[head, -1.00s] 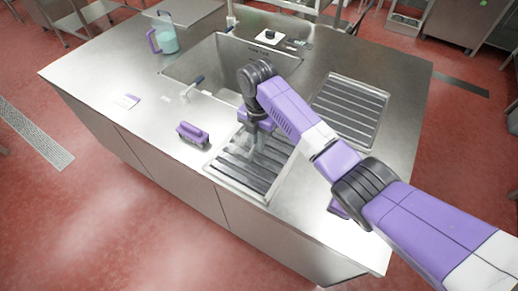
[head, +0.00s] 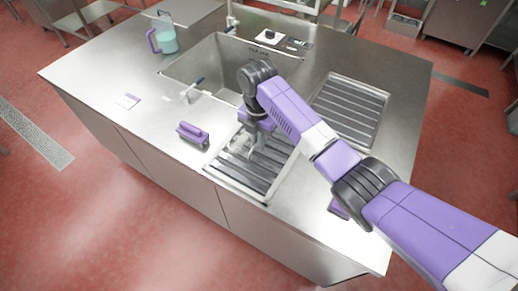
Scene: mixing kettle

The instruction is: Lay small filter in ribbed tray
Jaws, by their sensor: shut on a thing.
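My gripper (head: 254,147) points down over the left part of the upper half of the near ribbed tray (head: 233,182). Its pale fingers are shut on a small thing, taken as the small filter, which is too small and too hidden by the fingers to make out. I cannot tell whether it touches the ribs. The near tray is a shallow steel tray with dark ribs, set in the worktop by the front edge. A second ribbed tray (head: 350,111) lies to the right, beyond my arm.
A purple-handled brush or scrubber (head: 193,134) lies left of the near tray. The sink basin (head: 205,65) with its tap (head: 192,92) is behind. A jug with a purple handle (head: 164,40) stands at the back left. The left worktop is mostly clear.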

